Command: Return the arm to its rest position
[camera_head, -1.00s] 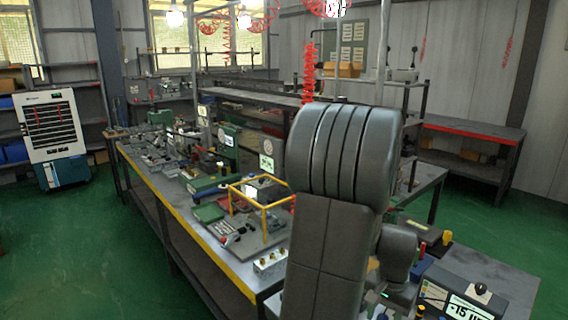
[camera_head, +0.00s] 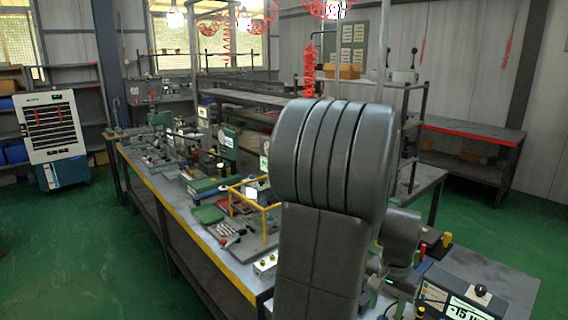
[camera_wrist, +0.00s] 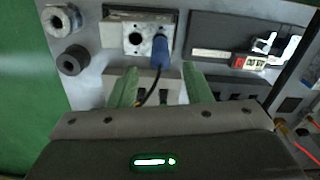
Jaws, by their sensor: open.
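My arm fills the right middle of the head view, in front of the workbench. In the wrist view my gripper (camera_wrist: 158,90) is open, its two green fingers spread apart with no object held between them. A metal valve block (camera_wrist: 138,42) with a round dark hole lies on the bench beyond the fingers. A blue-handled tool (camera_wrist: 161,48) stands against or in front of it, with a dark cable below. In the head view my gripper's fingers cannot be made out.
The workbench (camera_head: 222,262) with a yellow edge holds a yellow frame (camera_head: 262,208) and several devices. A display unit (camera_head: 462,300) stands at the lower right. In the wrist view two metal rings (camera_wrist: 62,20) (camera_wrist: 73,60) lie at the left. Green floor is free at the left.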

